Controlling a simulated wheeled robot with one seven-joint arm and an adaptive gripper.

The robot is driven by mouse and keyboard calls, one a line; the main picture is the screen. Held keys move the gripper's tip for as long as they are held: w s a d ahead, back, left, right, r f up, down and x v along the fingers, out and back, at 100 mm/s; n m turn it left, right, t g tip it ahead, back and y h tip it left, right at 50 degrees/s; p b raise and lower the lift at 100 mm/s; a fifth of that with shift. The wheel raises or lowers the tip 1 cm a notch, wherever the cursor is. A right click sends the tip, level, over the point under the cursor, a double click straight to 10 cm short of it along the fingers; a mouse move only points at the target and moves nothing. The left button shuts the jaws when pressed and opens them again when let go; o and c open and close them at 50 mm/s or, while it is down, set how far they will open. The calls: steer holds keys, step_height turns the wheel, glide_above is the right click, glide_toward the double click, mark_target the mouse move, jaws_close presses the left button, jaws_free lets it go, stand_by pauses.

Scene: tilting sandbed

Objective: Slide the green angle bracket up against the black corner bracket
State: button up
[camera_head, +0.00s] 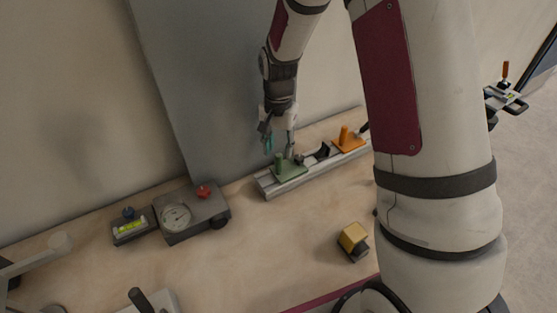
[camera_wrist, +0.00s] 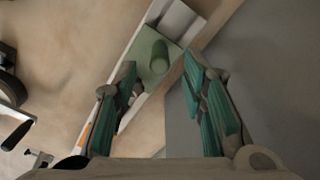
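The green angle bracket (camera_head: 292,171) sits on the left part of a pale metal rail (camera_head: 268,187), with a green post standing up from its plate. The black corner bracket (camera_head: 318,154) is on the same rail to its right, with a gap between them. My gripper (camera_head: 280,150) is over the green bracket, fingers pointing down. In the wrist view my gripper (camera_wrist: 160,62) is open, its teal fingers on either side of the line to the green bracket's post (camera_wrist: 159,55). Nothing is between the fingers; contact with the post cannot be told.
An orange bracket with a post (camera_head: 349,141) stands farther right on the rail. A grey gauge box (camera_head: 195,214) with a red knob and a level block (camera_head: 132,228) lie left. A yellow block (camera_head: 353,238) is in front. A grey panel (camera_head: 215,90) rises behind the rail.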

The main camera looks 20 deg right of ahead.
mark_target(279, 155)
step_height(279, 155, down, 6)
steer(key=shift+r, duration=0.15)
steer(key=shift+c, duration=0.3)
jaws_close()
